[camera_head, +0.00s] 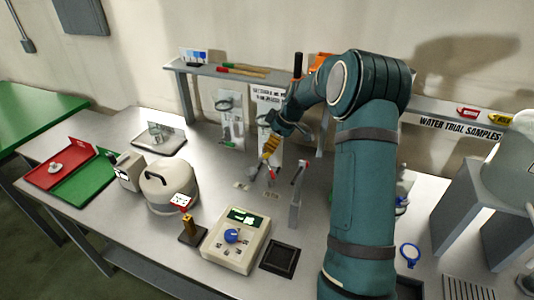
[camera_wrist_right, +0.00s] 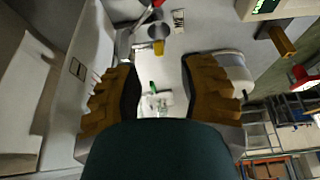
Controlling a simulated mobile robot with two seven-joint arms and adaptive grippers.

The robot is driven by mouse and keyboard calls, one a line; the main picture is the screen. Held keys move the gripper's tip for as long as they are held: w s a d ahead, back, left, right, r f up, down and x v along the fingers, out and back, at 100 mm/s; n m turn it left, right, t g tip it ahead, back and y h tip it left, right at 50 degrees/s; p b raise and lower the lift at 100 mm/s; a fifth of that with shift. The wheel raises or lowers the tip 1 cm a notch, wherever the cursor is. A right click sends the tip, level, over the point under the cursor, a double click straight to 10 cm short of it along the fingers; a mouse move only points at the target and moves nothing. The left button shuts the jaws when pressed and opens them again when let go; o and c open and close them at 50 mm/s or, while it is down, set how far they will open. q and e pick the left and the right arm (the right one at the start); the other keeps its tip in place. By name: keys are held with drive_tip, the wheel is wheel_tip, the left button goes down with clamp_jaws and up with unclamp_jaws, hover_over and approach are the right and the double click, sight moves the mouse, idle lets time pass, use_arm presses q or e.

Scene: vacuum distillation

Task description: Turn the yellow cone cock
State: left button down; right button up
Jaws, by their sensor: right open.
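A small yellow piece (camera_wrist_right: 158,47), which looks like the cone cock, shows in the right wrist view beside a grey cup-shaped part and a red-handled part. It lies just beyond my right fingertips, between their lines, and I see no contact. My right gripper (camera_wrist_right: 160,68) is open, with its two brown fingers spread wide and nothing held. In the head view my right gripper (camera_head: 267,152) points down over the middle of the bench, near a small grey cup (camera_head: 253,171). I cannot make out the yellow cock there. My left gripper is not in view.
A grey post (camera_head: 296,197) with a red lever stands right of my gripper. A white round pot (camera_head: 169,187) and a controller with a blue knob (camera_head: 235,243) stand nearer the front. A shelf (camera_head: 205,69) runs behind. Some bare bench lies left of the gripper.

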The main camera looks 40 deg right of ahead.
sight(265, 157)
drive_tip(key=shift+x, duration=2.8)
drive_tip(key=shift+r, duration=0.1)
clamp_jaws()
